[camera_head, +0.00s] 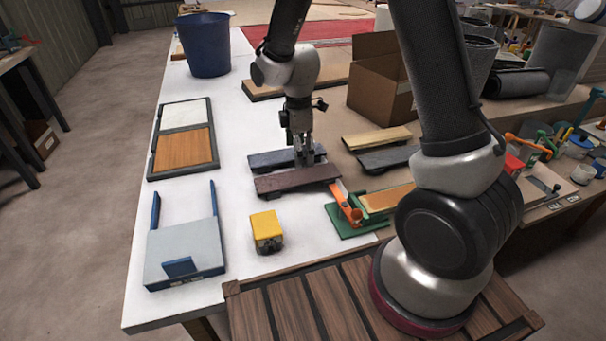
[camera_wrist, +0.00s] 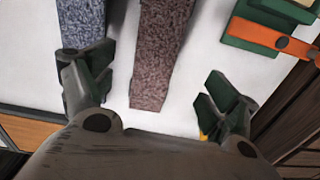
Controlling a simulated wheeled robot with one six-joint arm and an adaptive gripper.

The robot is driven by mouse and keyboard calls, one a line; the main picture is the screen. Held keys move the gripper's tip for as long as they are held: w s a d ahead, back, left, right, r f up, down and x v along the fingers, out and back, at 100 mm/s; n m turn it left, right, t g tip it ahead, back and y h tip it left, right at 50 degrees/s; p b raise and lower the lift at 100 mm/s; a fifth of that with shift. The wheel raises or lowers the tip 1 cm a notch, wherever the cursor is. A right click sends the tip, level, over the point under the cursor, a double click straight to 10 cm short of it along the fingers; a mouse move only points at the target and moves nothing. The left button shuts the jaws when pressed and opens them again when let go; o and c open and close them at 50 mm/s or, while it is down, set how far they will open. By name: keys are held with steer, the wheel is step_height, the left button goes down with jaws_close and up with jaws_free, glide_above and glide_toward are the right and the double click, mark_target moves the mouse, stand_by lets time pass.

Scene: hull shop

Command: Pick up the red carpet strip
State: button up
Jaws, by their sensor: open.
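The red carpet strip (camera_head: 297,181) is a dull reddish-brown, speckled strip lying on the white table top. In the wrist view the strip (camera_wrist: 160,50) runs up the middle of the picture, between my two fingers. A blue-grey carpet strip (camera_head: 272,160) lies just behind it, roughly parallel; in the wrist view it (camera_wrist: 82,30) is at the left, its near end partly hidden by my left finger. My gripper (camera_head: 304,158) points down over the two strips. Its fingers (camera_wrist: 160,78) are spread wide and hold nothing. I cannot tell its exact height above the strip.
A green board with an orange clamp (camera_head: 345,203) is close to the strip's right end. A yellow block (camera_head: 265,226) stands in front. A light blue stand (camera_head: 184,250) and framed panel (camera_head: 184,148) are left. More strips (camera_head: 386,158) and a cardboard box (camera_head: 376,98) are right.

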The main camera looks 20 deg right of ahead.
mark_target(301, 176)
steer(key=shift+w+n, duration=0.1)
steer(key=shift+n, duration=0.2)
steer(key=shift+f, duration=0.3)
steer(key=f, duration=0.7)
steer(key=shift+w+d+f, duration=0.15)
steer(key=shift+d, duration=0.15)
steer(key=c, duration=1.1)
